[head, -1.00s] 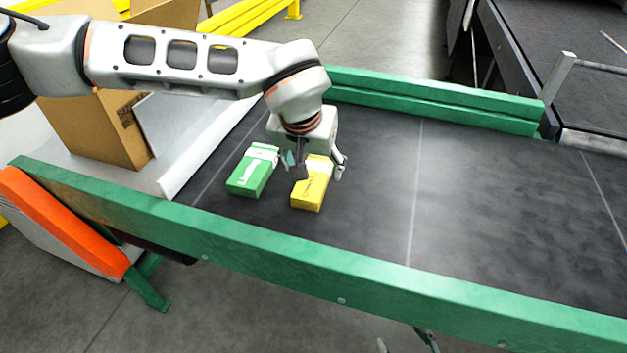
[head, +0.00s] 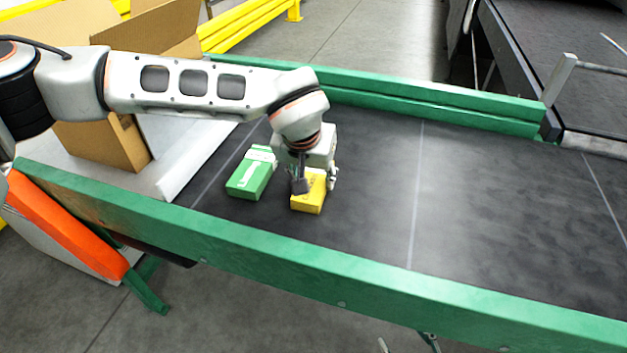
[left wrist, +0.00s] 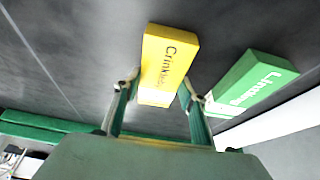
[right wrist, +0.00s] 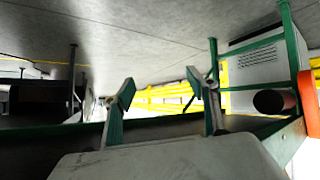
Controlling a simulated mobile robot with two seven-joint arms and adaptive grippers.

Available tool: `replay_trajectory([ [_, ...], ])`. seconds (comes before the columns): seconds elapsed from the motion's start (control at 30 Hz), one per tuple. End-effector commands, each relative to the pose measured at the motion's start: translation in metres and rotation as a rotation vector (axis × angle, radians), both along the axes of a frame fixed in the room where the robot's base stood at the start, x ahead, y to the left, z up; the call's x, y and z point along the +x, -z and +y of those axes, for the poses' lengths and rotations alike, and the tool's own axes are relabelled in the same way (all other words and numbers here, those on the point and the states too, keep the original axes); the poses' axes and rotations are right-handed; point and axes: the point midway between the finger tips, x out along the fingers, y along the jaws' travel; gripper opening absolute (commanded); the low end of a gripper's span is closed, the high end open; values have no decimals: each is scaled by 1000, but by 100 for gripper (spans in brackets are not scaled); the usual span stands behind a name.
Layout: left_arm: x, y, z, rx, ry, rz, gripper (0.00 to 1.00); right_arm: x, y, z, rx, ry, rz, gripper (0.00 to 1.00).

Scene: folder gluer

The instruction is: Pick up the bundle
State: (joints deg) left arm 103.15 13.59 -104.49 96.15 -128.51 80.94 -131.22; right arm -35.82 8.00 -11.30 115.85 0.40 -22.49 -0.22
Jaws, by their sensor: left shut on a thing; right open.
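A yellow bundle (head: 308,201) lies on the dark conveyor belt in the head view; its printed face shows in the left wrist view (left wrist: 168,62). My left gripper (head: 317,183) is over it, with a finger on either side, shut on it. The bundle appears to rest on the belt still. A green bundle (head: 251,174) lies just left of it on the belt, apart from the gripper; it also shows in the left wrist view (left wrist: 252,80). My right gripper (right wrist: 160,85) is open and empty in the right wrist view, away from both bundles.
Green side rails (head: 270,258) border the belt (head: 480,210) at front and back. The belt right of the bundles is clear. An open cardboard box (head: 100,140) stands on a pale surface at the left. Yellow barriers (head: 245,22) stand behind.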

Motion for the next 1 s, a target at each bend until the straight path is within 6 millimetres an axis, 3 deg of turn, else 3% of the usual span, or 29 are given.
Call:
replay_trajectory([
  [0.17,1,-5,0,-1,0,-2,17,-5,4,0,-1,0,11,58],
  [0.37,1,-28,0,-1,-1,-5,17,-6,2,1,1,-1,12,58],
  [0.8,1,-142,0,0,-2,-7,17,-3,-11,5,15,-1,2,58],
  [1.0,0,-180,0,-1,-1,-4,17,-2,-14,5,19,-1,1,58],
])
